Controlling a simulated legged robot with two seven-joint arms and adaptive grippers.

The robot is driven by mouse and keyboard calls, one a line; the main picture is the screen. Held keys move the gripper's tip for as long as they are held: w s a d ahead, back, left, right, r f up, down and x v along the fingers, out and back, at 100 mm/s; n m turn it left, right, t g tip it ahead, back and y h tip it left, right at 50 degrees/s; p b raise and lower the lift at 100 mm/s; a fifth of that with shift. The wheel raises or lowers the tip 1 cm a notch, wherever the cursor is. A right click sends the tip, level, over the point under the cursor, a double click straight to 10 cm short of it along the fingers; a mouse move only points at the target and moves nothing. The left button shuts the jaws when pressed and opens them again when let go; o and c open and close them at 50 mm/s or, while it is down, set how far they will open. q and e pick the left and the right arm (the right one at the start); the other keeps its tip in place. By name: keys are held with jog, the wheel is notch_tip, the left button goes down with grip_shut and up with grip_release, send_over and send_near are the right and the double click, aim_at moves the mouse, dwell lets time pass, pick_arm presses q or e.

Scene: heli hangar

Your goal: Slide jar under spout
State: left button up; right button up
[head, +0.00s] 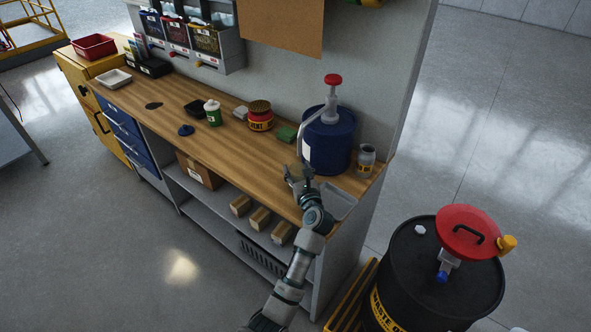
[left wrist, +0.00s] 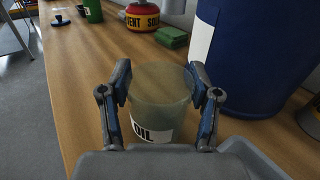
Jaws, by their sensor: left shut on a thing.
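The clear jar (left wrist: 160,98) with a white OIL label stands between the two fingers of my left gripper (left wrist: 160,96) in the left wrist view. The fingers are shut on its sides. In the head view my left gripper (head: 299,177) is at the front of the bench, just left of the blue drum (head: 330,145); the jar is hard to make out there. The drum carries a pump (head: 329,108) with a red knob. My right gripper is out of view.
A grey tray (head: 341,203) lies at the bench's right end. A small labelled jar (head: 366,158) stands right of the drum. A black waste drum (head: 420,285) is at right.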

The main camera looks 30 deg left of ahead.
pick_arm(q)
jog(key=shift+w+d, duration=0.3)
jog(key=shift+d, duration=0.25)
jog(key=shift+w, duration=0.15)
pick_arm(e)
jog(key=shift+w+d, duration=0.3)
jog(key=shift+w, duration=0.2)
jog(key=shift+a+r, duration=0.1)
pick_arm(q)
jog(key=o, duration=1.4)
jog(key=shift+a, duration=0.1)
jog(key=shift+s+d, duration=0.25)
jog(key=shift+d, duration=0.25)
jog(key=v, duration=1.1)
jog(key=shift+s+d, duration=0.1)
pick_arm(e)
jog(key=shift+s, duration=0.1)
